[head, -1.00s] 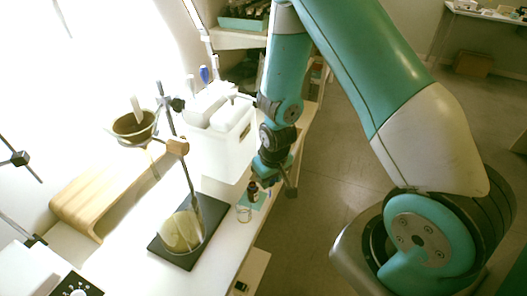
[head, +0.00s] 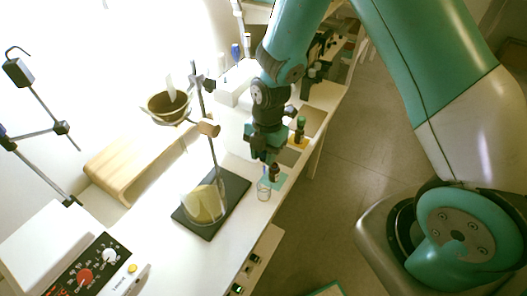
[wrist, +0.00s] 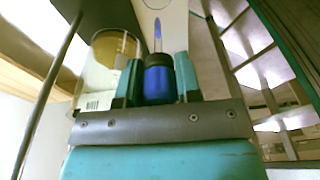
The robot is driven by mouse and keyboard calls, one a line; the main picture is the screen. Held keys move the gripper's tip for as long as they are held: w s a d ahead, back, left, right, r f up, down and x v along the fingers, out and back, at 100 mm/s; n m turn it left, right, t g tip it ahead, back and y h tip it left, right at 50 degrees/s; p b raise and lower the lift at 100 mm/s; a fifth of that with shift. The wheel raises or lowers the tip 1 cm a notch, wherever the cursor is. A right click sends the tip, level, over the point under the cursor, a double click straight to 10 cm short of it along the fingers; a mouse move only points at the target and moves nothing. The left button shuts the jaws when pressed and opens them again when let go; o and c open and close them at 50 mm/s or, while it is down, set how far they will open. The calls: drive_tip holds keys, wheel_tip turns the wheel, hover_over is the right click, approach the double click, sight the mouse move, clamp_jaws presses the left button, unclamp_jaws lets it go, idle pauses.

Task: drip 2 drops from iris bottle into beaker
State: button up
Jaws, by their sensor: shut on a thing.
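My gripper (head: 265,158) is shut on a dropper with a blue bulb (wrist: 160,84). In the wrist view a dark collar and a thin glass tip with blue in it extend beyond my fingers. The dropper is hidden in the head view.
A glass vessel with yellowish contents (head: 204,205) stands on the black stand base (head: 236,190), left of the beaker. The stand's rod (head: 213,155) rises from there. Another bottle (head: 300,130) stands further back. The bench's right edge is close.

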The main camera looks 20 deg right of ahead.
sight(264, 172)
idle(0.4)
drive_tip(key=shift+f+b, duration=1.5)
drive_tip(key=shift+f, duration=0.4)
drive_tip(key=c, duration=0.3)
drive_tip(key=o, duration=0.3)
drive_tip(key=shift+o, duration=0.3)
drive_tip(key=c, duration=0.4)
drive_tip(key=shift+o, duration=0.2)
